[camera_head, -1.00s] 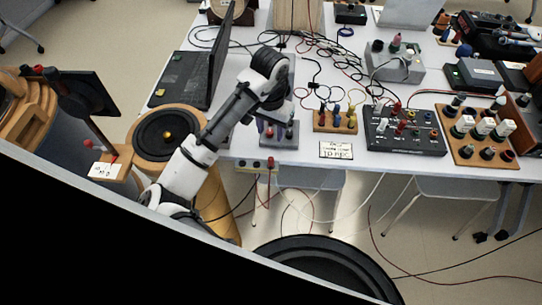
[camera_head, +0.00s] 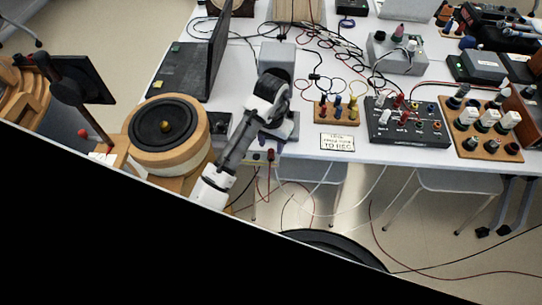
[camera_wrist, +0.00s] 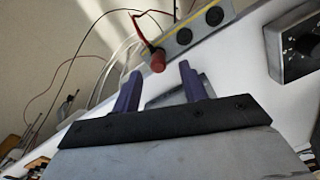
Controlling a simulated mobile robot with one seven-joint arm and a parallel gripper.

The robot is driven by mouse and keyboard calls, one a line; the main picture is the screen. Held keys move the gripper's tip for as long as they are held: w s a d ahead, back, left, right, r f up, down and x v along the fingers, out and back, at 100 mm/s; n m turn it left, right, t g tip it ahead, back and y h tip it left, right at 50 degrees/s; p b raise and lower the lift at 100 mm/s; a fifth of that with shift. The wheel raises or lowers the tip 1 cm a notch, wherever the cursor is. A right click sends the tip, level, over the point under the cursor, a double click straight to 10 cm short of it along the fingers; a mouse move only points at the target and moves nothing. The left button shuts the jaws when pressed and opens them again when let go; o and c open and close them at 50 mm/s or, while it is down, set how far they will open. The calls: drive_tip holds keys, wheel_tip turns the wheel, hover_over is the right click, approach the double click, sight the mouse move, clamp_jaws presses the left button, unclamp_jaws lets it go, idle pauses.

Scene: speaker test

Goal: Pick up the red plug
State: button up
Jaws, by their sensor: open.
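A red plug (camera_wrist: 157,60) with a red cable sits beside a grey strip (camera_wrist: 180,42) with round black sockets, beyond and between my fingertips in the wrist view. In the head view a red plug (camera_head: 271,155) shows at the table's front edge, just below my gripper. My gripper (camera_wrist: 160,72) has two purple fingers spread apart with nothing held between them. In the head view my gripper (camera_head: 277,139) hangs over the front edge of the table. The plug looks apart from both fingers.
A wooden stand with coloured plugs (camera_head: 337,110), a black box with plugs (camera_head: 407,130) and a label card (camera_head: 337,142) lie to the right on the white table (camera_head: 383,153). A round speaker (camera_head: 166,127) stands left. Loose cables hang below the edge.

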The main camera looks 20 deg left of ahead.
wheel_tip(320, 180, down, 4)
drive_tip(key=b, duration=0.3)
drive_tip(key=shift+s+r, duration=0.1)
drive_tip(key=shift+r, duration=0.05)
drive_tip(key=shift+d, duration=0.1)
drive_tip(key=shift+r, duration=0.1)
clamp_jaws()
